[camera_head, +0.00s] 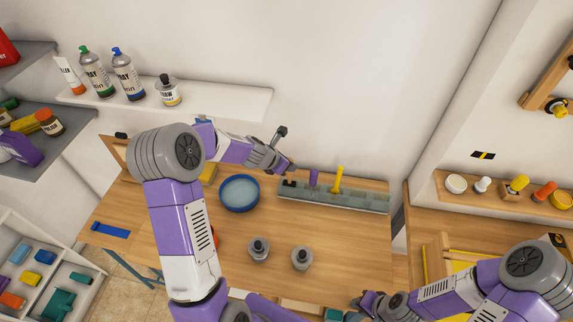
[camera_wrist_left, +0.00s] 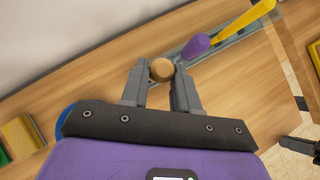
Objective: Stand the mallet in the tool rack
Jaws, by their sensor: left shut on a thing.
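My left gripper (camera_head: 283,167) is above the back of the workbench, at the left end of the grey-green tool rack (camera_head: 362,201). It is shut on the mallet (camera_head: 281,132), whose dark upper part sticks up above the fingers. In the left wrist view, a round tan wooden end (camera_wrist_left: 161,69) shows between the fingertips (camera_wrist_left: 158,82). The rest of the mallet is hidden. A purple-handled tool (camera_head: 313,178) and a yellow tool (camera_head: 338,180) stand in the rack, right of the gripper. My right gripper (camera_head: 366,301) is low at the front right; its jaw opening is unclear.
A round blue dish (camera_head: 239,193) stands left of the rack. Two grey bottles (camera_head: 259,250) (camera_head: 302,258) stand near the bench front. A blue flat item (camera_head: 110,230) lies at the left. A wall shelf (camera_head: 220,99) with bottles is behind. Bare bench lies before the rack.

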